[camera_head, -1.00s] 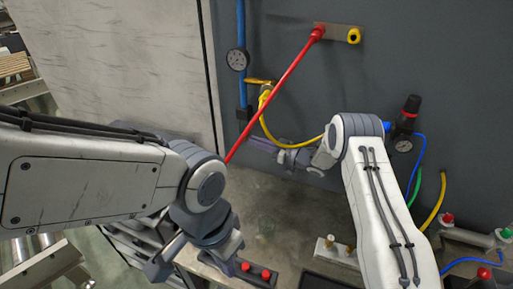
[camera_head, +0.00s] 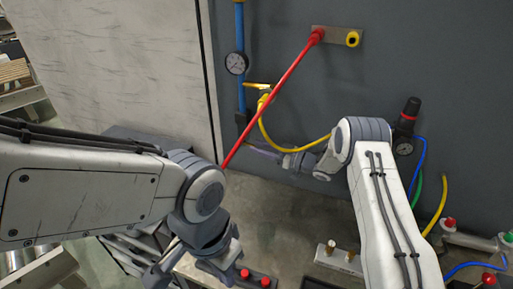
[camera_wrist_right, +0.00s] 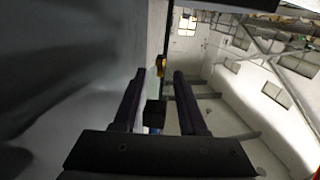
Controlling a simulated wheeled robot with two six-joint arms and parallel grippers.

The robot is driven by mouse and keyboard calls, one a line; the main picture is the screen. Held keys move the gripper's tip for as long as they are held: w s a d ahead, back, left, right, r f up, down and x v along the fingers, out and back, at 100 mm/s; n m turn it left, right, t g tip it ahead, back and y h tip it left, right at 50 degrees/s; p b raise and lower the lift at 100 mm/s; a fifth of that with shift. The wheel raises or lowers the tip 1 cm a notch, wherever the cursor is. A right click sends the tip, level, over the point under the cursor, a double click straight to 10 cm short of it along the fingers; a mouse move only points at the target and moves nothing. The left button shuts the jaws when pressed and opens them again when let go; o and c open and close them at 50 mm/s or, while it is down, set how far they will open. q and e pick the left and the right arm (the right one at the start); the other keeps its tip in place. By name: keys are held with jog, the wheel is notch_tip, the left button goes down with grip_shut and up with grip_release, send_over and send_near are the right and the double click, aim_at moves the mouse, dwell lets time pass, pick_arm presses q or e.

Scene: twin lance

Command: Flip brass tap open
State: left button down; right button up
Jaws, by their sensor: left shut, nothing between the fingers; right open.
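The brass tap (camera_head: 257,86) has a yellow lever that sticks out sideways from the blue pipe, below the round gauge. A yellow hose hangs from it. My right gripper (camera_head: 258,150) is below the tap, open, pointing left towards the pipe's lower end. My left gripper (camera_head: 160,268) is shut and empty, low at the left, well away from the tap.
The red lance (camera_head: 275,95) runs diagonally from a wall bracket (camera_head: 338,36) down behind my left arm. A black regulator (camera_head: 405,122) is on the wall to the right. The bench middle is clear.

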jog(key=b+v, duration=0.2)
jog(key=v, duration=0.6)
jog(key=shift+s+d+b, duration=0.2)
jog(key=shift+d+b, duration=0.15)
jog(key=shift+b, duration=0.05)
jog(key=shift+a+r, duration=0.1)
